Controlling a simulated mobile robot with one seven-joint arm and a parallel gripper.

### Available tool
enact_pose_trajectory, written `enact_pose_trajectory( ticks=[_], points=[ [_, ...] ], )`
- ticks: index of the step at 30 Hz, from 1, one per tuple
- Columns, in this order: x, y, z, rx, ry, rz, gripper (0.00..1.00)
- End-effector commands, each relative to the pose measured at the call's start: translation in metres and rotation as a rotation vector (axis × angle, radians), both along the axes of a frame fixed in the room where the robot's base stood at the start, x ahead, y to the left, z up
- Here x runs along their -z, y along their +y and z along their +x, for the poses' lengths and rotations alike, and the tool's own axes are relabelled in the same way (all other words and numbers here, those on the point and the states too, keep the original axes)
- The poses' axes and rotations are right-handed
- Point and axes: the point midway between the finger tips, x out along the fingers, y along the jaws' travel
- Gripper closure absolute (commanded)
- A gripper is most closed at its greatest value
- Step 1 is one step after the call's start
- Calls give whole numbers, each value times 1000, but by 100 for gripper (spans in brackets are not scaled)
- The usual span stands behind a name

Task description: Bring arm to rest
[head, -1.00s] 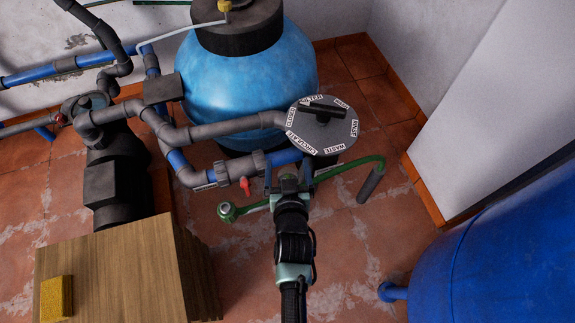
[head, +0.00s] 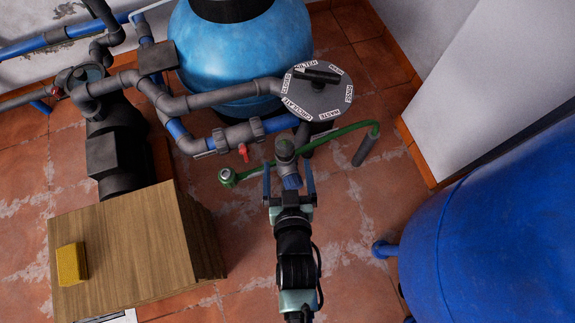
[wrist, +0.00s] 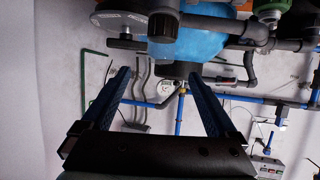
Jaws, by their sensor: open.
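My gripper (head: 289,172) is open in the lower middle of the head view, pointing up the picture. In the wrist view its two blue fingers (wrist: 158,76) stand wide apart with nothing held between them. A dark cap on a grey and blue pipe end (head: 285,150) shows at the fingertips in the head view; I cannot tell whether they touch it. A green bar (head: 335,132) with a grey grip runs just beyond the fingertips. The round grey valve plate (head: 332,98) with white labels and a black handle (head: 317,75) lies further up.
A light blue tank (head: 235,55) stands behind the valve. Grey pipes, a black pump (head: 118,155) and a red-handled tap (head: 243,152) lie left. A wooden box (head: 120,240) carries a yellow sponge (head: 71,264). A large blue barrel (head: 490,235) stands right. Tiled floor (head: 350,225) is clear between.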

Motion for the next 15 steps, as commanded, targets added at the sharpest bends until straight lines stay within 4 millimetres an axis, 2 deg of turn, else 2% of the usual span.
enact_pose_trajectory(
  ticks=[4, 15],
  points=[
    [-3, 0, -7, 0, 0, 0, 6],
    [-3, 0, -7, 0, 0, 1, 6]
  ],
)
